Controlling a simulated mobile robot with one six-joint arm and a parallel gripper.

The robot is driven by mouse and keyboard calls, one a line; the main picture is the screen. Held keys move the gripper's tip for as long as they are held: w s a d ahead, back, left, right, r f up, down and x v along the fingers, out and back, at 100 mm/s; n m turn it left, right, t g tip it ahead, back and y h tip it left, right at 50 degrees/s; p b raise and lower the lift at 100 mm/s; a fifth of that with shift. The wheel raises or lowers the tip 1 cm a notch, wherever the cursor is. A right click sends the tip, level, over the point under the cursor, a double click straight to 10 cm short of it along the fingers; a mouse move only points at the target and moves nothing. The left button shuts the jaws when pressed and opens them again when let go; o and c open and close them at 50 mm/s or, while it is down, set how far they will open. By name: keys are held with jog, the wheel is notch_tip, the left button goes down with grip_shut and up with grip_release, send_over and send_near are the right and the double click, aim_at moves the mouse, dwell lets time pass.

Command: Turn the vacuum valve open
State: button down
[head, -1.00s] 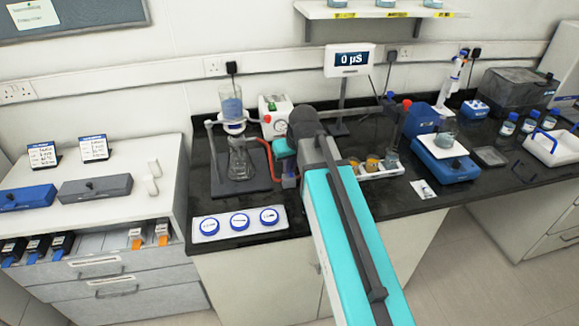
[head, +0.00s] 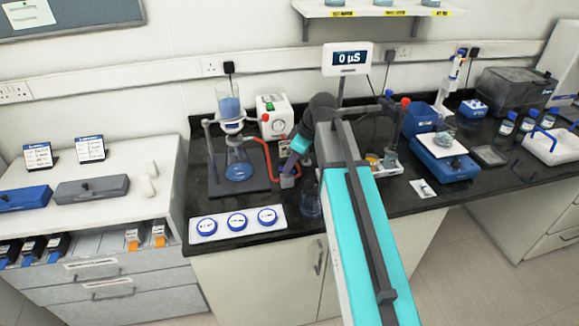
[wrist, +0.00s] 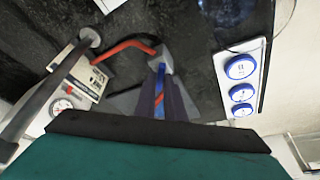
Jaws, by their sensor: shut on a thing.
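The vacuum valve is a small grey block (head: 288,181) at the end of a red tube (head: 266,148) on the black bench. The block also shows in the wrist view (wrist: 164,58), with a narrow blue part (wrist: 160,78), apparently its handle, between my fingers. My gripper (head: 288,170) is shut on this handle from above; the fingers (wrist: 160,100) hide much of it. A conical flask (head: 238,166) with blue liquid stands on the dark stand base, under a filter funnel (head: 230,112) also holding blue liquid. The handle's exact angle is hard to tell.
A white pump box (head: 275,117) with a dial stands behind the valve. A white tray with several blue-capped dishes (head: 238,222) lies at the front. A small glass vessel (head: 311,204) stands right of the valve. A balance (head: 445,158) is further right.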

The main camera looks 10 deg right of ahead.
jog(key=n, duration=0.1)
jog(key=n+g+b, duration=0.1)
jog(key=n, duration=0.2)
jog(key=shift+w+g+y, duration=0.3)
jog(key=shift+w, duration=0.05)
jog(key=shift+n+g+b, duration=0.5)
jog(key=shift+n+g, duration=0.1)
jog(key=shift+n, duration=1)
jog(key=c, duration=1.8)
grip_release()
jog(key=shift+c, duration=0.2)
jog(key=shift+d+r, duration=0.1)
jog(key=shift+r, duration=0.05)
jog(key=shift+d+r, duration=0.25)
jog(key=shift+r, duration=0.2)
jog(key=b+v, duration=0.2)
jog(key=v, duration=1)
jog(key=shift+r, duration=0.25)
